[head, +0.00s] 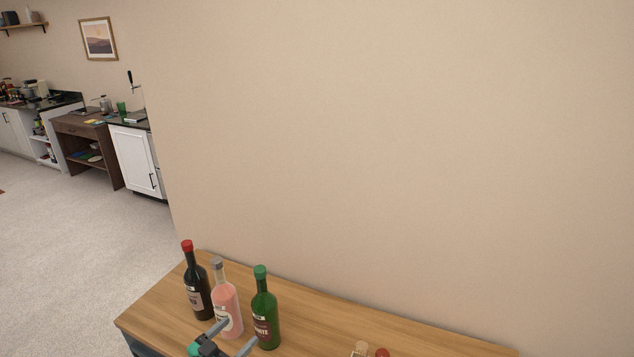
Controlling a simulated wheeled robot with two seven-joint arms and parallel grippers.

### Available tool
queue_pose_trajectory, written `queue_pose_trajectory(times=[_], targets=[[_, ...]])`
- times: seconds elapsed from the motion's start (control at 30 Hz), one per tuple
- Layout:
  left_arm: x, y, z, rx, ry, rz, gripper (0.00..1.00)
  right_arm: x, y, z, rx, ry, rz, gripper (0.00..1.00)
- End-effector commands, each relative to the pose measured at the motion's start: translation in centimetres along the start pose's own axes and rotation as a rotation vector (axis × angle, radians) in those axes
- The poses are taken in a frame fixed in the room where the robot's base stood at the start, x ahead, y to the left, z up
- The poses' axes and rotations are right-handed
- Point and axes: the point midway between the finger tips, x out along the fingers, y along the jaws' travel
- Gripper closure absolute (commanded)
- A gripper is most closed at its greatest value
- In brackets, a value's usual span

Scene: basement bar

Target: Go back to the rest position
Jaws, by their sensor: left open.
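My left gripper (232,338) shows at the bottom of the head view, low and left of centre. Its two grey fingers are spread apart, with nothing seen between them. They point toward the bottles on the wooden table top. One finger overlaps the pink bottle (226,298) in the picture, and the other ends near the base of the green bottle (264,305). I cannot tell whether either finger touches a bottle. My right gripper is not in view.
A dark red-capped bottle (195,285) stands left of the pink one. Two more bottle tops, one tan (360,348) and one red (382,352), show at the bottom edge. The wooden table (330,318) stands against a beige wall. Open carpet (80,240) lies left.

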Motion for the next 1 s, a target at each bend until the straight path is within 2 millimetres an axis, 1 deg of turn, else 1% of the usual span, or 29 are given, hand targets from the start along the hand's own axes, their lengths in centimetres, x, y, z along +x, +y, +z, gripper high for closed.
queue_pose_trajectory(times=[0.03, 0.17, 0.27, 0.37, 0.47, 0.57, 0.7, 0.8, 0.9, 1.0], targets=[[-0.2, 0.9, 0.3, -0.008, -0.019, -0.018, 0.18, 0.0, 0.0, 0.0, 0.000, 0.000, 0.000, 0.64], [-1.2, 3.2, 1.1, -0.023, -0.117, -0.102, 0.18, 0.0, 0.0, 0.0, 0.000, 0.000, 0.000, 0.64], [-2.7, 5.0, 1.7, -0.035, -0.220, -0.172, 0.18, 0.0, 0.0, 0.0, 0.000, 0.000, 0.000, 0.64], [-4.6, 6.7, 2.1, -0.048, -0.332, -0.232, 0.18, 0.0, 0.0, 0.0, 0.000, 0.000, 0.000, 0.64], [-7.2, 8.2, 2.4, -0.063, -0.452, -0.280, 0.18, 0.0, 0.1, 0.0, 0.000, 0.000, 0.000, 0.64], [-10.1, 9.8, 2.5, -0.081, -0.579, -0.316, 0.18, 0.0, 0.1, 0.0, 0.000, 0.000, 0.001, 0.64], [-14.9, 12.0, 2.3, -0.108, -0.764, -0.346, 0.18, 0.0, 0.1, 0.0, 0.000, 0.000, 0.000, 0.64], [-18.1, 13.3, 2.1, -0.126, -0.878, -0.352, 0.18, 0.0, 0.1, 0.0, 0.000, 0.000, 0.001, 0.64], [-20.6, 14.3, 1.7, -0.140, -0.967, -0.351, 0.18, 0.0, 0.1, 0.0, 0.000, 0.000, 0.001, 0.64], [-22.8, 15.2, 1.2, -0.153, -1.038, -0.345, 0.18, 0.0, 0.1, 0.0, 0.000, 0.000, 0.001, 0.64]])
